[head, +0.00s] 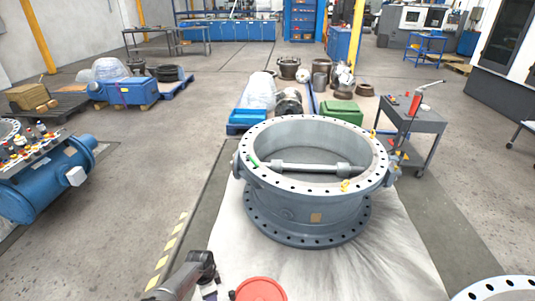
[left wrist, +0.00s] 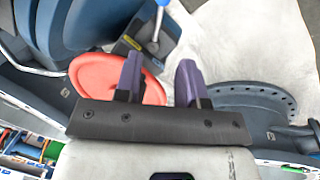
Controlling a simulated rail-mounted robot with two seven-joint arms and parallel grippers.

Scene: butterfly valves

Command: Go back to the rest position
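A large grey butterfly valve (head: 310,180) stands on a white sheet (head: 240,255) in the middle of the head view. A grey shaft (head: 305,167) spans its open ring. My left gripper (left wrist: 158,72) shows in the left wrist view with its two purple fingers apart and nothing between them. A red-orange disc (left wrist: 90,75) lies behind its left finger there, and a similar red disc (head: 260,289) shows at the bottom of the head view. Part of my dark grey arm (head: 185,277) shows at the bottom left of the head view. My right gripper is in neither view.
A grey cart (head: 410,122) stands behind the valve at the right. Another flanged ring (head: 495,290) is cut off at the bottom right. Bare floor (head: 160,165) lies left of the sheet.

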